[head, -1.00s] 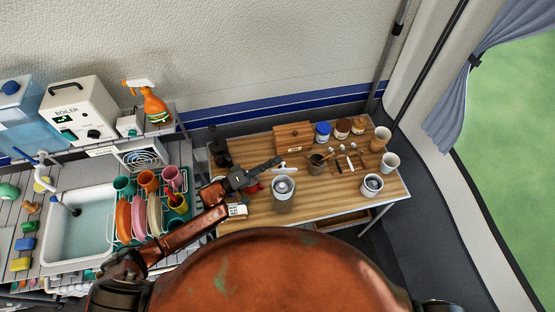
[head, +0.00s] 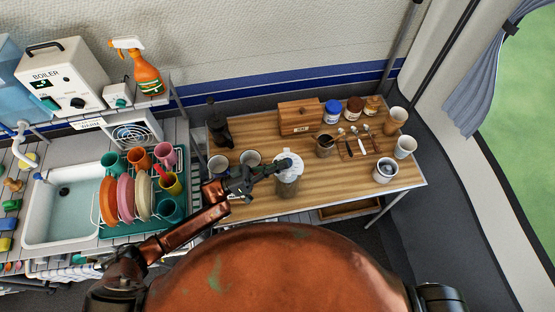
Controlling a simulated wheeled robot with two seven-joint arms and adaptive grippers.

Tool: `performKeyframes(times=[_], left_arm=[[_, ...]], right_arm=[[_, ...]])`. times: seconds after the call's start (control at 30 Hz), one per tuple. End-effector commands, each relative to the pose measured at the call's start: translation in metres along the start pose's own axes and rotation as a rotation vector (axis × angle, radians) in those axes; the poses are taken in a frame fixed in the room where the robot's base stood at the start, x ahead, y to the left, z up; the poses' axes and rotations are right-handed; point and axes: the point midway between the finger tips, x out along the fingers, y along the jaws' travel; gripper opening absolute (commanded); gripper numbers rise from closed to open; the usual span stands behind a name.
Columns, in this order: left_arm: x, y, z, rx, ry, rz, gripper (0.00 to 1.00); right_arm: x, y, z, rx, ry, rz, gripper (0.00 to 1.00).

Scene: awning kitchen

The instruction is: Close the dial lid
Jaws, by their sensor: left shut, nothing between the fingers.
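A clear jar (head: 287,188) stands near the front middle of the wooden table (head: 245,208). Its pale round dial lid (head: 292,157) lies over the jar's mouth. My left gripper (head: 284,165) is shut and empty, reaching in from the left. Its fingertips are over the lid and appear to touch its top. The fingers hide part of the lid, so I cannot tell if it sits fully flush. My right gripper is out of view.
Two cups (head: 250,158) stand left of the jar, close behind my left gripper. A wooden box (head: 300,118) and several small jars line the back. A dish rack (head: 138,200) is at the left.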

Motion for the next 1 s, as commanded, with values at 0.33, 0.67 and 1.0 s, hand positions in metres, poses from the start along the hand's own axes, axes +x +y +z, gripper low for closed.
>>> performKeyframes(times=[0.33,0.67,1.0], left_arm=[[-0.011,0.003,0.021,-0.003,0.0,-0.005,0.0],[-0.015,0.004,0.029,-0.005,0.0,-0.005,0.0],[-0.016,0.003,0.031,-0.006,-0.003,-0.007,0.0]], right_arm=[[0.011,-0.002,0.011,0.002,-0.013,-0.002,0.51],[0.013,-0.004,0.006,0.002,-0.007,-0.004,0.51],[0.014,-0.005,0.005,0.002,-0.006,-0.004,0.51]])
